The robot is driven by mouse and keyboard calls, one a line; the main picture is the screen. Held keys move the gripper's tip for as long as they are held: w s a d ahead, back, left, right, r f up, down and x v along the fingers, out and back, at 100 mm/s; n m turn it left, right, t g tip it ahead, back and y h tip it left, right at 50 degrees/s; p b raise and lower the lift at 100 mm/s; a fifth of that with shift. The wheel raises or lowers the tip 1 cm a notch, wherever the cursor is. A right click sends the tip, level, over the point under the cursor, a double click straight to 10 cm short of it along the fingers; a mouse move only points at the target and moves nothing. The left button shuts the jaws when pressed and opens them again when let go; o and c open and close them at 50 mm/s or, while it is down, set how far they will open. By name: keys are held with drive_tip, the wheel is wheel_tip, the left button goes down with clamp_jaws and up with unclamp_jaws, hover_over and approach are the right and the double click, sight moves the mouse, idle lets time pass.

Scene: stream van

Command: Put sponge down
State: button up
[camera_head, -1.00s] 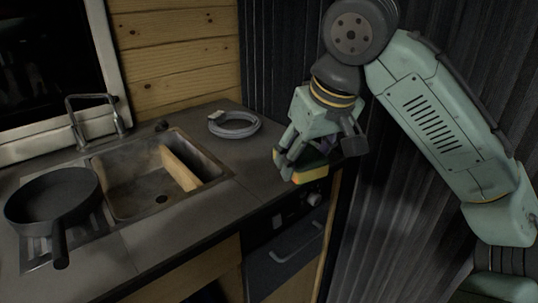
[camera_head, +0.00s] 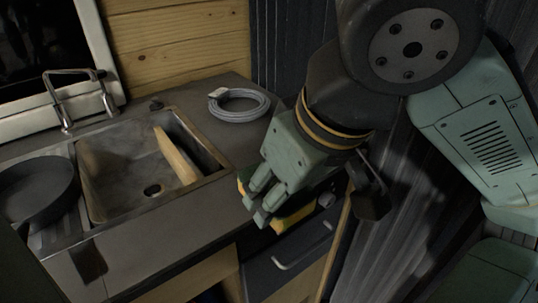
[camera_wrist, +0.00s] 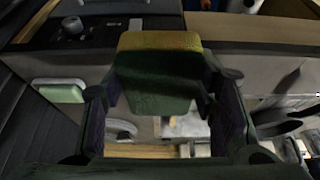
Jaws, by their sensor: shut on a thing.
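The sponge (camera_head: 294,217) is yellow with a dark green layer. My gripper (camera_head: 258,205) is shut on it, with the fingers on either side, and hides its middle in the head view. The sponge appears at the counter's front edge, above the drawer front; I cannot tell whether it touches the counter. In the wrist view the sponge (camera_wrist: 155,75) is between the two fingers, its green face large and its yellow edge at the top.
A coiled grey hose (camera_head: 238,104) lies on the counter (camera_head: 215,145) behind my gripper. The sink (camera_head: 118,172) holds a leaning wooden board (camera_head: 175,155). A black pan (camera_head: 38,190) stands at the left. Bare counter lies between sink and gripper.

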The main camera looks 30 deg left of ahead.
drive_tip(key=w+a, duration=0.3)
drive_tip(key=w+a+p, duration=0.1)
drive_tip(key=w+a, duration=0.2)
drive_tip(key=w, duration=0.1)
drive_tip(key=w+a+f+p, duration=0.1)
drive_tip(key=w+a, duration=0.1)
drive_tip(key=w, duration=0.1)
drive_tip(key=shift+w+a+f, duration=0.1)
drive_tip(key=shift+w+a, duration=0.05)
drive_tip(key=shift+a, duration=0.25)
drive_tip(key=shift+w+a+f+p, duration=0.35)
drive_tip(key=shift+w+f, duration=0.1)
drive_tip(key=shift+f, duration=0.25)
drive_tip(key=shift+f+p, duration=0.6)
drive_tip(key=shift+f, duration=0.35)
drive_tip(key=shift+f+b, duration=0.35)
drive_tip(key=shift+f, duration=0.2)
drive_tip(key=shift+s, duration=0.1)
drive_tip(key=o, duration=1.5)
drive_tip(key=shift+f, duration=0.1)
